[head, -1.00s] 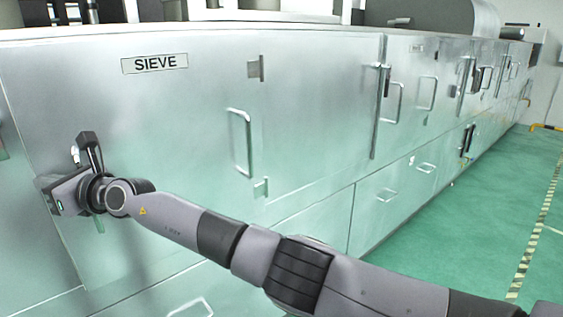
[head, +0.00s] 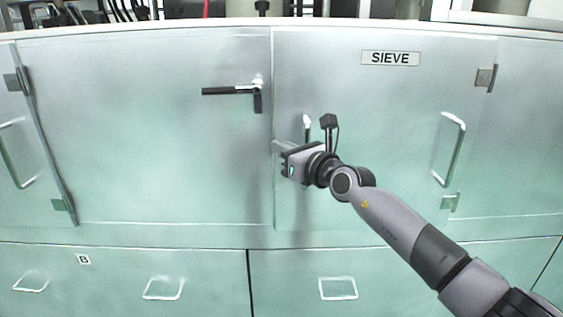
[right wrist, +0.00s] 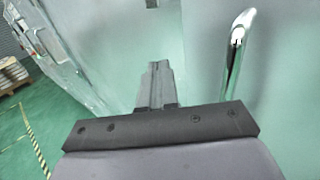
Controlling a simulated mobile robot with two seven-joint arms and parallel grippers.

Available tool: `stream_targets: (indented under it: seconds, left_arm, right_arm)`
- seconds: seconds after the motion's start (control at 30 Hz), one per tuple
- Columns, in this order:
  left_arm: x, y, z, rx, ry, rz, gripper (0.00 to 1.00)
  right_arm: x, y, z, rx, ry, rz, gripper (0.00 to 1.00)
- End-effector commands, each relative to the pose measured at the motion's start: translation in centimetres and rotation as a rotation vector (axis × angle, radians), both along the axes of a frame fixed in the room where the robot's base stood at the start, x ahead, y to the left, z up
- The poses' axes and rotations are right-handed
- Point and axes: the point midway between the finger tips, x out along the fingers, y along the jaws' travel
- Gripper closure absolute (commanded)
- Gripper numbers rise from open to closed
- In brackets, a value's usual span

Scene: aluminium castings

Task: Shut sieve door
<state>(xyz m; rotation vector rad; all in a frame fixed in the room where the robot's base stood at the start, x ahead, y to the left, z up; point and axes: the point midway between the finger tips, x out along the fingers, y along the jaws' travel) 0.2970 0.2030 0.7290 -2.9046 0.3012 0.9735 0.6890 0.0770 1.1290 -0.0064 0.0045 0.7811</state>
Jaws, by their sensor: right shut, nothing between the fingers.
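The sieve door (head: 370,195) is a pale metal panel under the SIEVE label (head: 390,58) in the head view. It looks flush or nearly so with the cabinet front; a small gap cannot be ruled out. My right gripper (head: 279,147) is shut and empty at the door's left edge, by the seam. Whether its fingertips touch the door is unclear. A bright bar handle (head: 306,122) on the door is partly hidden behind my right wrist. The right wrist view shows the shut fingers (right wrist: 156,82) left of the handle (right wrist: 236,60). My left gripper is out of view.
A black lever latch (head: 230,91) sits on the panel left of the seam. Another bar handle (head: 452,150) and a hinge (head: 485,77) are to the right. Drawers with handles (head: 338,288) run below. Green floor (right wrist: 18,145) shows in the right wrist view.

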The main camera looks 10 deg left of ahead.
Motion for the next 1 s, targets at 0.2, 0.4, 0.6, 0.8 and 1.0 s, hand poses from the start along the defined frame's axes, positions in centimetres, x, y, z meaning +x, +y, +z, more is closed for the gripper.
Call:
stream_targets:
  seconds: [0.2,0.4,0.6,0.8,1.0]
  left_arm:
    - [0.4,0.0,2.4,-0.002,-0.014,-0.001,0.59]
    - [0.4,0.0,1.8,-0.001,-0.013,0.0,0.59]
    - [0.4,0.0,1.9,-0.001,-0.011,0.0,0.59]
    - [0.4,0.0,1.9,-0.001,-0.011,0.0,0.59]
    - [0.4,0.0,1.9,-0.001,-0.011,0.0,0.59]
  right_arm:
    - [-2.0,0.1,-0.3,0.005,0.004,0.011,1.0]
    - [-3.6,-0.1,-0.3,0.004,0.003,0.013,1.0]
    - [-5.4,-0.5,-0.2,0.005,0.004,0.009,1.0]
    - [-7.3,-0.8,-0.3,0.004,0.004,0.007,1.0]
    - [-8.5,-1.0,-0.1,0.002,0.001,0.005,1.0]
